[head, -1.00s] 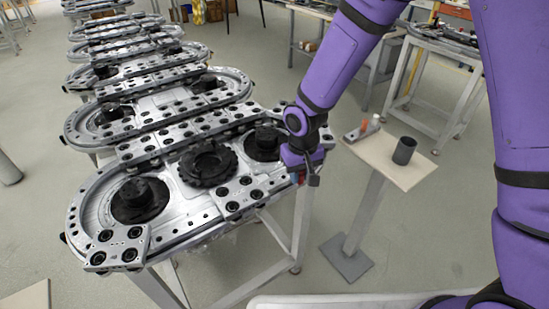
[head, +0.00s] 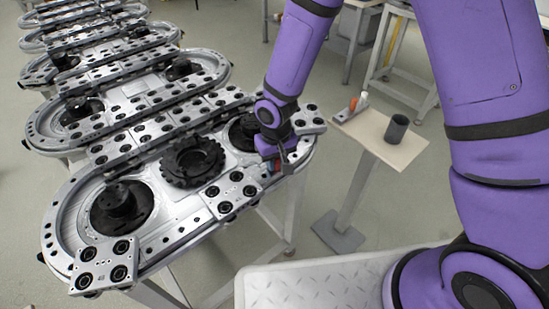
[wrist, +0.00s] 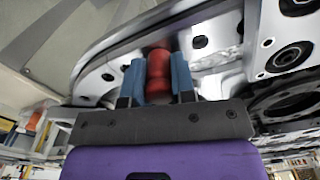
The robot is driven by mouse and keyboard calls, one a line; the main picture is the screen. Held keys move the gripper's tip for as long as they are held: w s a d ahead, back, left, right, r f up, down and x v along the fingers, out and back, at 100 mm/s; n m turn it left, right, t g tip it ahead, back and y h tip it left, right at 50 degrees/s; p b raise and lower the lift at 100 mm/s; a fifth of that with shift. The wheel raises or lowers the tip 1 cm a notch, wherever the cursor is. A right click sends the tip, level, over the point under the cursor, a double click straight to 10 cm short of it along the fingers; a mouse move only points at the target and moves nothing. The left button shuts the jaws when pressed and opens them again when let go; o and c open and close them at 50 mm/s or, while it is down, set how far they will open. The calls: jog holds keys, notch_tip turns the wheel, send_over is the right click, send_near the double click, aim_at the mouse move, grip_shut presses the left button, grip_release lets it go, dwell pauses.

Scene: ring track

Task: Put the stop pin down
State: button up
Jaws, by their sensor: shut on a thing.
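The stop pin (wrist: 158,72) is a red, waisted cylinder in the wrist view. My gripper (wrist: 158,82) is shut on it, with a blue finger pad on each side. The pin's far end is close to the silver ring track (wrist: 215,52); I cannot tell whether it sits in a hole or touches the track. In the head view my gripper (head: 279,163) is at the right edge of the nearest track (head: 165,238), beside a black hub. Only a bit of red shows there, and my wrist hides most of the pin.
A small stand (head: 408,152) to the right holds a dark grey cup (head: 396,129) and a small block with orange and white items (head: 352,107). More oval tracks extend to the back left. Carriages with black rollers (head: 105,263) sit on the nearest track.

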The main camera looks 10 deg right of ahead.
jog(key=shift+f, duration=0.1)
jog(key=o, duration=0.9)
jog(key=d+r+t, duration=0.1)
jog(key=d+r, duration=0.2)
jog(key=r, duration=0.7)
jog(key=d+r, duration=0.4)
jog(key=r, duration=0.7)
jog(key=s+d+r+m+t, duration=0.2)
jog(key=s+d+r, duration=0.2)
jog(key=d+r, duration=0.45)
jog(key=shift+s+d+r+m+t, duration=0.35)
jog(key=shift+s+d+r, duration=1.1)
jog(key=shift+s, duration=1)
jog(key=shift+s+d+r+m+t, duration=0.35)
jog(key=shift+s+d+r, duration=1.1)
jog(key=shift+s, duration=1)
jog(key=shift+s+d+r+m+t, duration=0.2)
jog(key=shift+s+d+r+t, duration=0.2)
jog(key=shift+s+d+r, duration=1.55)
